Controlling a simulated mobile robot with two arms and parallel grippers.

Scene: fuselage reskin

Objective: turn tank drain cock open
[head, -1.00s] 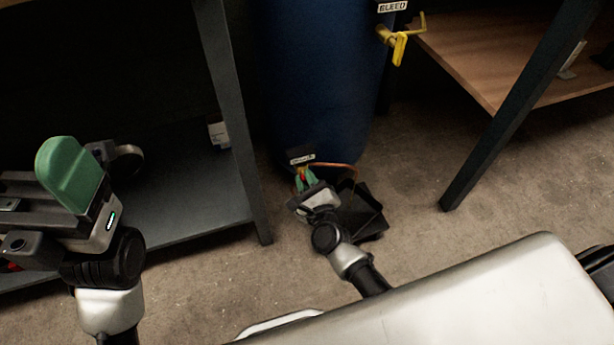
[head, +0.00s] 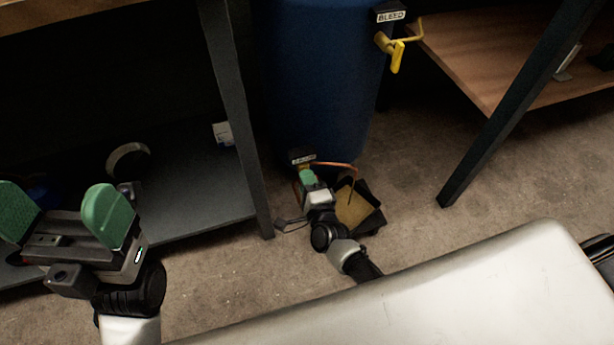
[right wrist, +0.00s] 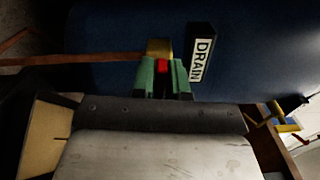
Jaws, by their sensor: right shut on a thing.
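The blue tank (head: 325,80) stands at the back centre. The drain cock is low on its front, under a small label (head: 302,157) that reads DRAIN in the right wrist view (right wrist: 202,60). There the cock shows as a brass body (right wrist: 159,47) with a red handle (right wrist: 162,66). My right gripper (head: 308,177) is at the tank's foot; in the right wrist view its green fingertips (right wrist: 163,78) are shut on the red handle. They hide part of it. My left gripper (head: 62,215) is at the far left, open and empty, its green pads wide apart.
A yellow bleed valve (head: 397,52) sits higher on the tank's right side. A dark open box (head: 368,212) with a tan inside and an orange-brown tube (head: 340,165) are beside my right gripper. Shelving (head: 195,195) stands left, a wooden-shelf bench (head: 480,65) right.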

